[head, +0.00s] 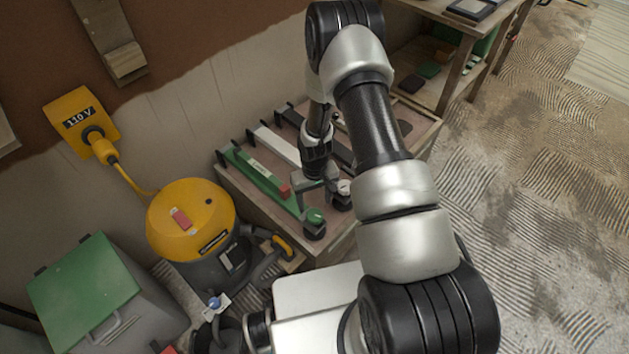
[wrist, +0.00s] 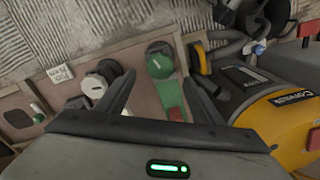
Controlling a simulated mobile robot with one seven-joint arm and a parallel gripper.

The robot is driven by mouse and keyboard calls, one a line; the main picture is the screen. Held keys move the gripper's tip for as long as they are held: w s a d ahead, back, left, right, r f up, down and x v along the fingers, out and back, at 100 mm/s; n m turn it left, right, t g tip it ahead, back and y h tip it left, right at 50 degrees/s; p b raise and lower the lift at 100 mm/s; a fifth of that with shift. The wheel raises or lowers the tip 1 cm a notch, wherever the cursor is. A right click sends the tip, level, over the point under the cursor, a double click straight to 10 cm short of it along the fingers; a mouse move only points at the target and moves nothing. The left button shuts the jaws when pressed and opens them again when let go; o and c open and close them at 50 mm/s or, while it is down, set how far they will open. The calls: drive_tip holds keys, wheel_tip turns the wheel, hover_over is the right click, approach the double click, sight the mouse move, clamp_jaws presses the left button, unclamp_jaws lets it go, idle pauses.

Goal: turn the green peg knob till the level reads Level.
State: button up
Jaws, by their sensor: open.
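The green peg knob (head: 314,215) sits at the near end of a green bar (head: 262,178) on the wooden bench. In the wrist view the knob (wrist: 159,66) is round, with a dark base, and appears between and just beyond my fingertips. My gripper (head: 316,194) is open and points down over the bench; its two fingers also show in the wrist view (wrist: 158,80). I see no contact with the knob. A pale strip on the green bar may be the level; its reading is too small to make out.
A white knob (wrist: 94,85) stands beside the green one, close to one finger. A red block (head: 283,190) lies on the green bar. A yellow vacuum (head: 191,217) stands left of the bench, with a green-lidded box (head: 84,287) farther left. Patterned floor at right is clear.

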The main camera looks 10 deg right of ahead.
wheel_tip(320, 180, up, 10)
drive_tip(key=p, duration=0.1)
drive_tip(key=shift+r, duration=0.15)
idle(0.5)
wheel_tip(320, 180, up, 24)
drive_tip(key=d+t, duration=0.1)
drive_tip(key=t, duration=0.1)
drive_tip(key=s+r+m+t, duration=0.2)
drive_tip(key=s+r+t, duration=0.2)
drive_tip(key=s+r, duration=1.6)
wheel_tip(320, 180, up, 14)
drive_tip(key=p, duration=1.6)
drive_tip(key=shift+s+a+r, duration=0.15)
drive_tip(key=shift+s+a, duration=0.15)
